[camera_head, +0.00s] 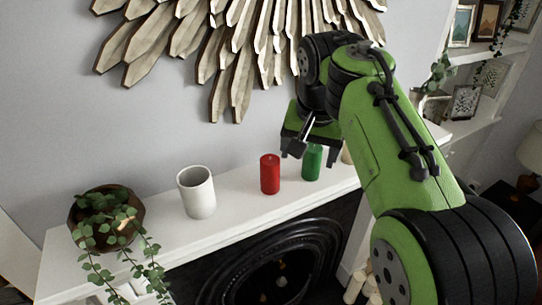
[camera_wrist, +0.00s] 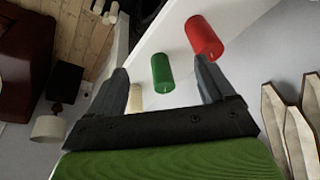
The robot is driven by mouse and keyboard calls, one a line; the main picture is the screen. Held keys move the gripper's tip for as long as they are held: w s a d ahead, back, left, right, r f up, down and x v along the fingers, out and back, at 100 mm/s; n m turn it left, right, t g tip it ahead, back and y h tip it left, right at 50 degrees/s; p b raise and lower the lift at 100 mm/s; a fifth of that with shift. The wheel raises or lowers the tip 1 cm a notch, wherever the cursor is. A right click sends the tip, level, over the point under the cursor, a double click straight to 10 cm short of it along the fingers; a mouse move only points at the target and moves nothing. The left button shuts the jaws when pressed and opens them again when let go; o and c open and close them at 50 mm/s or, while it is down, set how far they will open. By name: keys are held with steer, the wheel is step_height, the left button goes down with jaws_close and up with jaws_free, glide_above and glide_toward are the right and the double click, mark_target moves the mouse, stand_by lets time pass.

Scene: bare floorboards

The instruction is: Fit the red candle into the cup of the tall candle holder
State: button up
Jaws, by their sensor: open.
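The red candle (camera_head: 270,174) stands upright on the white mantel shelf, left of the green candle (camera_head: 312,162). The red candle (camera_wrist: 204,37) also shows in the wrist view, just beyond the right fingertip, with the green candle (camera_wrist: 162,73) between the fingers in the picture. My gripper (camera_head: 300,137) is open and empty, above and slightly right of the red candle in the head view; its two fingers (camera_wrist: 161,64) show in the wrist view. A white, open-topped cylinder (camera_head: 197,193) stands left of the red candle. I cannot make out a tall candle holder for certain.
The mantel shelf (camera_head: 235,201) is narrow, with a dark fireplace below. A leafy plant in a brown bowl (camera_head: 120,242) sits at its left end. A cream candle (camera_wrist: 135,98) is beyond the green one. A wooden wall ornament (camera_head: 240,45) hangs above.

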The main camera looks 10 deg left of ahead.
steer(key=p, duration=0.4)
glide_toward(269, 162)
steer(key=r, duration=0.2)
steer(key=shift+h, duration=0.5)
steer(key=b+x, duration=0.1)
steer(key=x, duration=0.2)
steer(key=b+x, duration=0.1)
steer(key=x, duration=0.3)
steer(key=a+x, duration=0.1)
steer(key=x, duration=0.2)
steer(key=shift+s+f+b, duration=0.15)
steer(key=shift+f+b, duration=0.25)
steer(key=x, duration=0.6)
steer(key=shift+r, duration=0.15)
steer(key=c, duration=1.2)
steer(key=shift+o, duration=0.2)
step_height(269, 162, up, 10)
steer(key=shift+f+p, duration=0.1)
steer(key=shift+p, duration=0.8)
